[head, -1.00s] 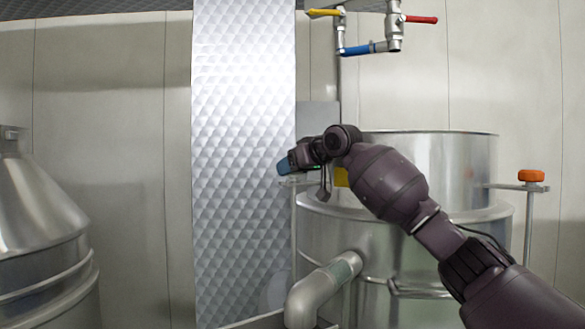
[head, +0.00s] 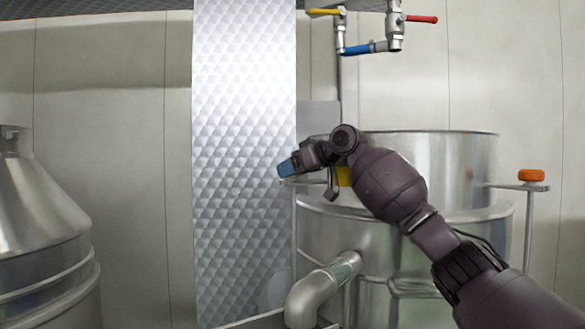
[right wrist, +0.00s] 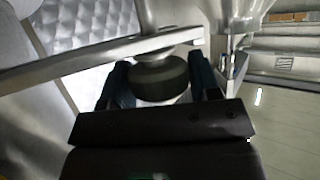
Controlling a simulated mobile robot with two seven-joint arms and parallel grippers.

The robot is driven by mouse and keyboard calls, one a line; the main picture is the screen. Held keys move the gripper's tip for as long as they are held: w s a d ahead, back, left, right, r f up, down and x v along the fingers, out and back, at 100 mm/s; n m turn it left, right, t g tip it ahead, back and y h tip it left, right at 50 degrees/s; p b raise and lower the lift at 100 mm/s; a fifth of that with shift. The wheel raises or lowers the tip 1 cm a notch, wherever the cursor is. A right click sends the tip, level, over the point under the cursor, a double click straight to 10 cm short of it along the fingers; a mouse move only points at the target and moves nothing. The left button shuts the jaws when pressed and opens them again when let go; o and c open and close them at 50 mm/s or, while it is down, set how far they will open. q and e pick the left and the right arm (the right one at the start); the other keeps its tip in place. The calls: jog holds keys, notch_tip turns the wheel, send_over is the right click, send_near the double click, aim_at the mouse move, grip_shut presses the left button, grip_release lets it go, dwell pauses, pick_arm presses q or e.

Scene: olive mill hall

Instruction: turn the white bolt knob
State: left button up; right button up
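My right gripper (head: 288,168) is at the left end of a metal bar on the steel tank, its blue fingers tilted. In the right wrist view the two fingers of the right gripper (right wrist: 160,82) stand on either side of a round knob (right wrist: 160,80), close against it. The knob looks dark grey in the shade there, not white. In the head view the gripper hides it. The metal bar (right wrist: 100,54) runs past the knob in the right wrist view. My left gripper is not in view.
The steel tank (head: 400,240) stands behind my right arm. An orange knob (head: 531,175) sits on a similar bar at its right. Pipes with coloured valve handles (head: 367,48) hang above. A conical steel vessel (head: 35,210) is at the left.

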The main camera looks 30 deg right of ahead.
jog(key=o, duration=0.3)
jog(key=shift+d, duration=0.1)
jog(key=shift+o, duration=0.2)
jog(key=shift+r, duration=0.1)
jog(key=b+v, duration=0.2)
jog(key=v, duration=0.8)
jog(key=shift+s+b, duration=0.3)
jog(key=shift+s, duration=0.1)
jog(key=shift+d, duration=0.1)
